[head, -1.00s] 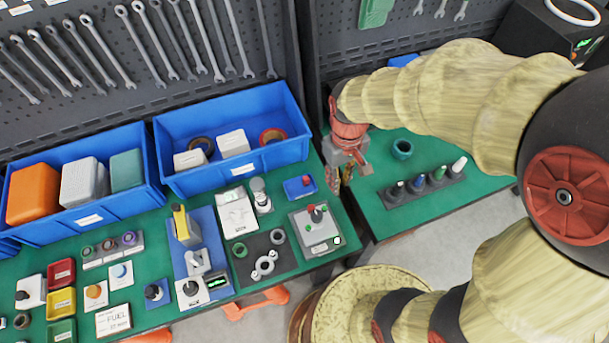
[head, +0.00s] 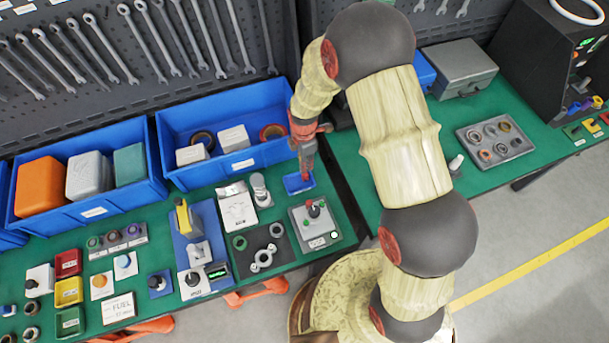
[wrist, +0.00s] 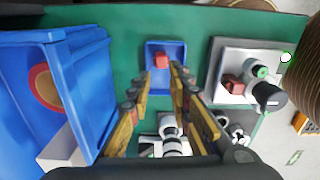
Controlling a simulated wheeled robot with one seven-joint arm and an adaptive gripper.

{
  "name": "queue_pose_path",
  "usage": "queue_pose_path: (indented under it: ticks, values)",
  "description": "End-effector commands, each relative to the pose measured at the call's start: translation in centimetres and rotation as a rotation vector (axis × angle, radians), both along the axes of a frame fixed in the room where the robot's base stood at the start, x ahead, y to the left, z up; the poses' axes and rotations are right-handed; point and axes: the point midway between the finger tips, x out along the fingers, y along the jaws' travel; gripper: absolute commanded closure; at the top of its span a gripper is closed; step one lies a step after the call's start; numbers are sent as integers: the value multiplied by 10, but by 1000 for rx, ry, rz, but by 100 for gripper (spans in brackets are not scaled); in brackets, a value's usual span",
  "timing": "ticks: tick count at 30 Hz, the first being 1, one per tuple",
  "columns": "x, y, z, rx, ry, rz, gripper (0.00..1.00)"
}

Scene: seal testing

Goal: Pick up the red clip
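The red clip (wrist: 161,61) is a small red block lying in a shallow blue tray (wrist: 154,88) on the green bench. In the head view the blue tray (head: 293,187) shows just below my gripper (head: 306,172), which largely hides the clip. In the wrist view my gripper (wrist: 161,74) is open, with its two yellow-and-dark fingers apart and the clip showing beyond and between the tips. Nothing is held. I cannot tell the exact height of the tips above the tray.
A tall blue bin (head: 219,175) stands close on the left. A grey box (head: 330,236) with a knob and a red part is close on the right. A white device (head: 237,208) and metal cylinder stand beside the tray. Bare green bench lies behind the tray.

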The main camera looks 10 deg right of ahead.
Motion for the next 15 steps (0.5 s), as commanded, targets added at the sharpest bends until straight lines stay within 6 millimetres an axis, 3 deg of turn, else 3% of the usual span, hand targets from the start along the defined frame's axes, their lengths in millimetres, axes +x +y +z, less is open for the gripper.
queue_pose_path:
  ticks: [11, 15]
  values:
    - [-2, 1, -34, -1, 2, 16, 80]
    - [-4, 2, -55, -1, 4, 16, 80]
